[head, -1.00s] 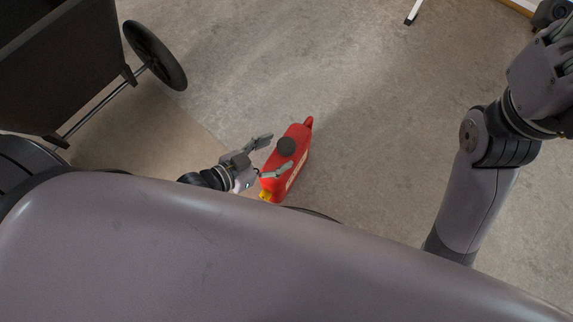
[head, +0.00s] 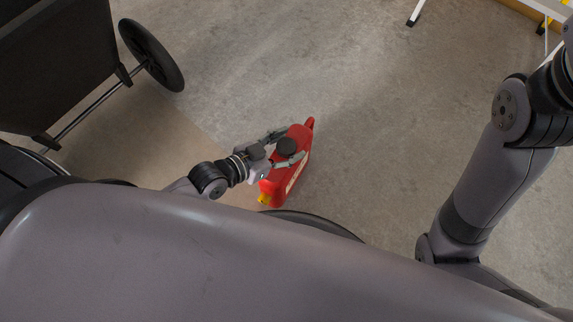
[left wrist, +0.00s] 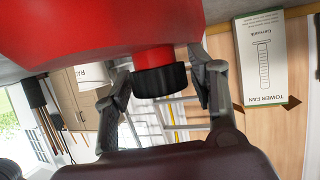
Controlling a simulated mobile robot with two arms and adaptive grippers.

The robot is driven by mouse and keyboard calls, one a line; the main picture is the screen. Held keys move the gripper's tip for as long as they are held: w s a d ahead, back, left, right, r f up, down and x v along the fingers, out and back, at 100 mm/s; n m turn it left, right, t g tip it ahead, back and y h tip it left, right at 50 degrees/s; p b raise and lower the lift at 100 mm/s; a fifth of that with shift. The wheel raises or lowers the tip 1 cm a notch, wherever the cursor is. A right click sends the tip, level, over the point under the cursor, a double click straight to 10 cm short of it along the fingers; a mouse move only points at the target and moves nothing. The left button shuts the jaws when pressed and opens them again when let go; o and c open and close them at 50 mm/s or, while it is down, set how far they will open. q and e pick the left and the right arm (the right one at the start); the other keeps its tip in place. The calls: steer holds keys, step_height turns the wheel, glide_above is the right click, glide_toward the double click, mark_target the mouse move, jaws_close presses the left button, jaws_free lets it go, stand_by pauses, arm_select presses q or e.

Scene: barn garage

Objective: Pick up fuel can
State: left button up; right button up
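A red fuel can (head: 299,134) with a black cap (head: 287,146) and a yellow part at its near end stands on the concrete floor in the head view. My left gripper (head: 293,144) is at the can's top, with one finger on each side of the cap. In the left wrist view the red can body (left wrist: 110,25) fills the top, and the black cap (left wrist: 160,80) sits between the two fingers (left wrist: 162,60). Small gaps show beside the cap, so the fingers are open around it. My right gripper is out of view; only its arm shows.
A dark wheeled cart (head: 55,60) stands at the upper left, its wheel (head: 151,55) left of the can. White legs (head: 417,12) show at the top right. A tower fan box (left wrist: 262,62) shows in the left wrist view. Floor right of the can is clear.

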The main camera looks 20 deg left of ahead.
arm_select(q)
jaws_close()
stand_by(0.4)
stand_by(0.4)
